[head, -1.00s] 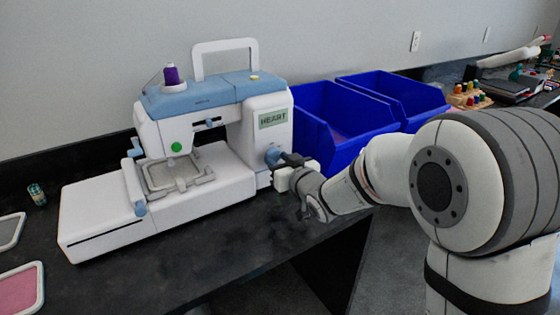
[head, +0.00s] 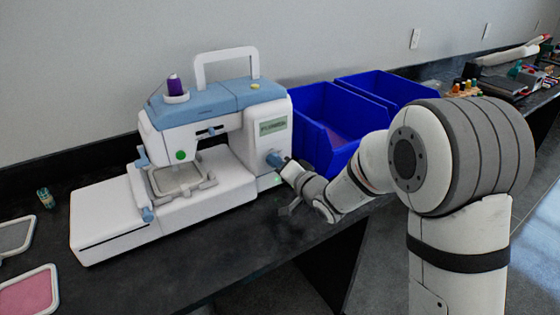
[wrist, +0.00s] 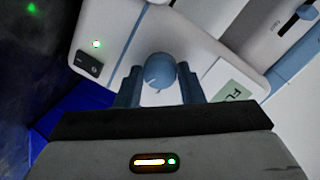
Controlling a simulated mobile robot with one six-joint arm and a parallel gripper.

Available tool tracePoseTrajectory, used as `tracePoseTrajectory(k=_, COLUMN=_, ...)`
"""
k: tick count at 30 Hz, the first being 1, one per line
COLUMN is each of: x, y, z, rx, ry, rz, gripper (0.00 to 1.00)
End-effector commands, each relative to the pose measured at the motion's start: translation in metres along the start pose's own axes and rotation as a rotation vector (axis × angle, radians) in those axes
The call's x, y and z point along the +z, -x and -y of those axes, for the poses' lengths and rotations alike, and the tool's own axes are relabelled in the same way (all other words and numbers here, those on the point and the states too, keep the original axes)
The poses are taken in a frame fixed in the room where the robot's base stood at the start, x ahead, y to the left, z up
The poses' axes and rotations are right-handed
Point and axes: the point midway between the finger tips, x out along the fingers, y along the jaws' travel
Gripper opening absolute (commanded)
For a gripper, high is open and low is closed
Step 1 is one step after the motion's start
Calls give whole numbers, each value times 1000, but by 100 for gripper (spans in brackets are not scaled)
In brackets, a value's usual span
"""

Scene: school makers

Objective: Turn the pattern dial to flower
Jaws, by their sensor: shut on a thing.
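The white and blue embroidery machine (head: 215,110) stands on the dark counter. Its blue pattern dial (head: 273,158) is on the right end, below a small display (head: 273,126) whose text is small but looks like FLOWER. My gripper (head: 284,164) is at the right end of the machine, shut on the dial. In the wrist view the dial (wrist: 160,70) sits between the two fingers of my gripper (wrist: 160,86), which hide its sides.
Two blue bins (head: 335,125) stand behind and right of the machine, close to my arm. Hoops with pink (head: 30,294) and grey (head: 14,238) fabric lie at the left. A small spool (head: 45,198) stands beside the machine. The counter in front of the machine is clear.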

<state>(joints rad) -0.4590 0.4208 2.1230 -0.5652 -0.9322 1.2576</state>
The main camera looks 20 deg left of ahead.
Motion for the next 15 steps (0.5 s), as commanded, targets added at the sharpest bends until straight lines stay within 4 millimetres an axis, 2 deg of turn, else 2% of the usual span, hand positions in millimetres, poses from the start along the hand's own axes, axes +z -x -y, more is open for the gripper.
tracePoseTrajectory(k=6, x=0, y=0, z=1, rx=-10, ry=-113, rz=9, gripper=12)
tracePoseTrajectory(k=15, x=0, y=0, z=0, rx=-18, ry=-178, rz=13, gripper=12)
